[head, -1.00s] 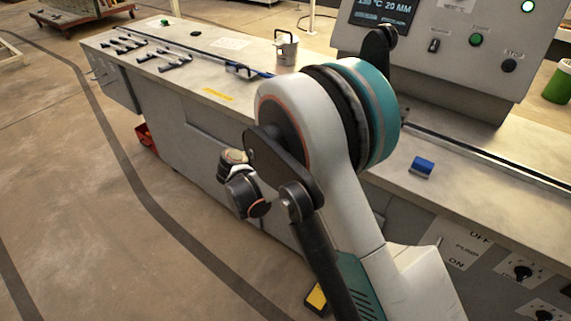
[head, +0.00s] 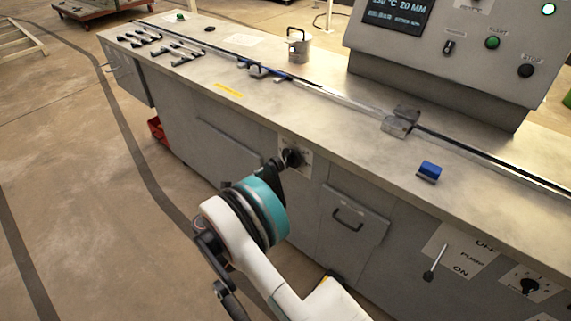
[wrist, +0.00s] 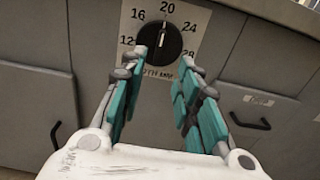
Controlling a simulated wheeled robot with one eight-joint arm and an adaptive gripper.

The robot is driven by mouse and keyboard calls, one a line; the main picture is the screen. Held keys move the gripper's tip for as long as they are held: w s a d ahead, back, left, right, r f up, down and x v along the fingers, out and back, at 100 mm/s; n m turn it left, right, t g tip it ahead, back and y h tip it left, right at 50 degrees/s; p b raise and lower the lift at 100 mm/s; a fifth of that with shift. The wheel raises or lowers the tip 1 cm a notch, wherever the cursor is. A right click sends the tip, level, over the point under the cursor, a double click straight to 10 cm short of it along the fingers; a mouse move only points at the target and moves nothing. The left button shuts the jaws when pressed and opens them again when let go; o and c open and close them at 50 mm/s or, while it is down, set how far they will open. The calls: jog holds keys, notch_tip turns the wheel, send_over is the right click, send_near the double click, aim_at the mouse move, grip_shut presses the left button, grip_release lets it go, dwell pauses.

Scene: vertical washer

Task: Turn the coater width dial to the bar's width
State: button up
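The dial (wrist: 168,42) is a black round knob on a pale plate marked 12, 16, 20, 24 and 28, on the cabinet front. A pale line on its knob points up, close to 20. It also shows in the head view (head: 292,157). My gripper (wrist: 164,60) is open, its teal fingers either side of the lower part of the dial. Whether they touch it I cannot tell. A long thin bar (head: 335,97) lies along the bench top. The display (head: 393,15) above the bench reads 20 MM.
A control panel with buttons (head: 492,43) stands at the back right. A cabinet handle (head: 348,219) is right of the dial. The pump lever (head: 435,262) and another dial (head: 529,286) are farther right. A blue block (head: 429,171) sits on the bench.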

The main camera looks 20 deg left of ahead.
aim_at(286, 161)
jog(key=b+x, duration=0.3)
jog(key=x, duration=0.8)
jog(key=shift+w, duration=0.1)
grip_shut()
